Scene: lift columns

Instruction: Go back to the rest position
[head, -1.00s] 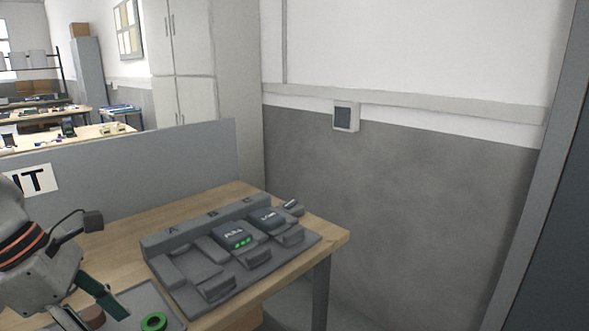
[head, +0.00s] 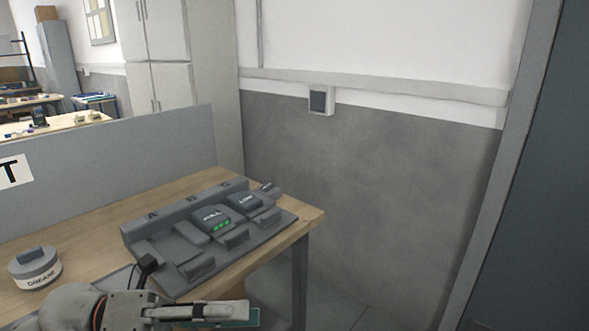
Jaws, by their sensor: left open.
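My left gripper (head: 252,312) is at the bottom of the head view, off the front edge of the wooden table (head: 85,228). It points to the right, with its fingers apart and nothing seen between them. The grey dock (head: 152,263) marked A, B and C lies on the table behind it. A block marked FULL with green lights (head: 213,219) sits in slot B, and a block marked LOW (head: 245,201) in slot C. Slot A looks empty. My right gripper is not in view.
A tin marked GREASE (head: 36,270) stands on the table at the left. A grey partition (head: 120,155) runs along the table's back. A wall with a small grey box (head: 321,101) is beyond. The floor right of the table is clear.

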